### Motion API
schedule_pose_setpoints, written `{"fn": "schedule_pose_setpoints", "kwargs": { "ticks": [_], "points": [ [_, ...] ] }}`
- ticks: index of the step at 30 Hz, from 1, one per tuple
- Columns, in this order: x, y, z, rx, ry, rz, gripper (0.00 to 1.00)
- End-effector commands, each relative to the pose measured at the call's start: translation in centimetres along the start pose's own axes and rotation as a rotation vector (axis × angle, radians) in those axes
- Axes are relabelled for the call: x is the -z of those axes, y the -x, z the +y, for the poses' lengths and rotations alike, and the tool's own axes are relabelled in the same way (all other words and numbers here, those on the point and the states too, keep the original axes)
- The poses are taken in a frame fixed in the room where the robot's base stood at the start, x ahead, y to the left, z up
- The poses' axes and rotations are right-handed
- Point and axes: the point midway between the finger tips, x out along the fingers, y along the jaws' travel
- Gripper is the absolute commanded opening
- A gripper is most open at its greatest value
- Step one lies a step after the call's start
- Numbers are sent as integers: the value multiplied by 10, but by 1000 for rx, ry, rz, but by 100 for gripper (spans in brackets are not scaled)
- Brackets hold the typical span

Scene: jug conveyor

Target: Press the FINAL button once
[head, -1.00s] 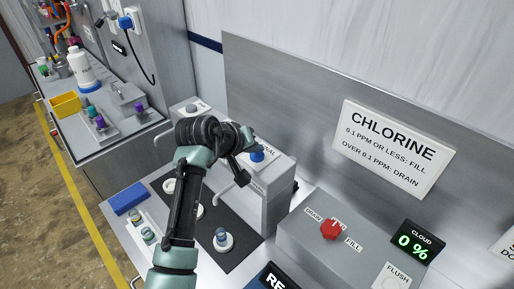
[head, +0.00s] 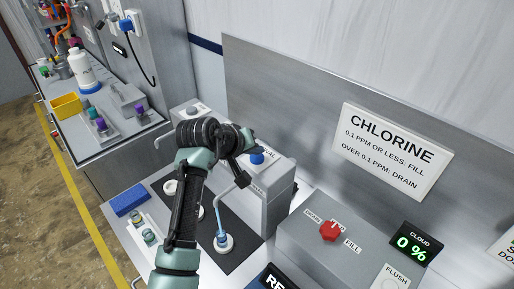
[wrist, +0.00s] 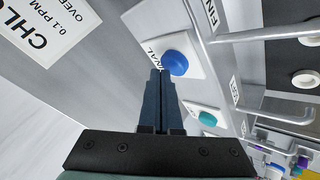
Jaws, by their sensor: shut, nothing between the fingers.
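The FINAL button (head: 257,157) is a blue dome on a white plate on top of the grey dispenser box. Its label is partly hidden. In the wrist view the blue button (wrist: 176,62) sits just past the fingertips. My gripper (wrist: 158,72) is shut and empty, with its tips close beside the button's near edge; I cannot tell whether they touch. In the head view my gripper (head: 252,142) is over the box, just above and left of the button.
A teal button (wrist: 207,119) lies beside the blue one. Bent metal spouts (head: 226,190) stick out over the dark mat (head: 243,250). A red knob (head: 330,230) stands on the box at right. A blue block (head: 128,199) lies at left.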

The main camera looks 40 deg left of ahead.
Motion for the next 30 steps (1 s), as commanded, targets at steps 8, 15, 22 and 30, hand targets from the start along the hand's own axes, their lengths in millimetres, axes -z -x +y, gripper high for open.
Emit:
{"fn": "schedule_pose_setpoints", "kwargs": {
  "ticks": [8,15,22,30],
  "points": [
    [4,5,4,0,-1,1,0],
    [6,8,6,-1,-1,3,0],
    [18,24,17,-1,-1,3,0],
    [30,40,30,0,-2,3,0]
  ]
}}
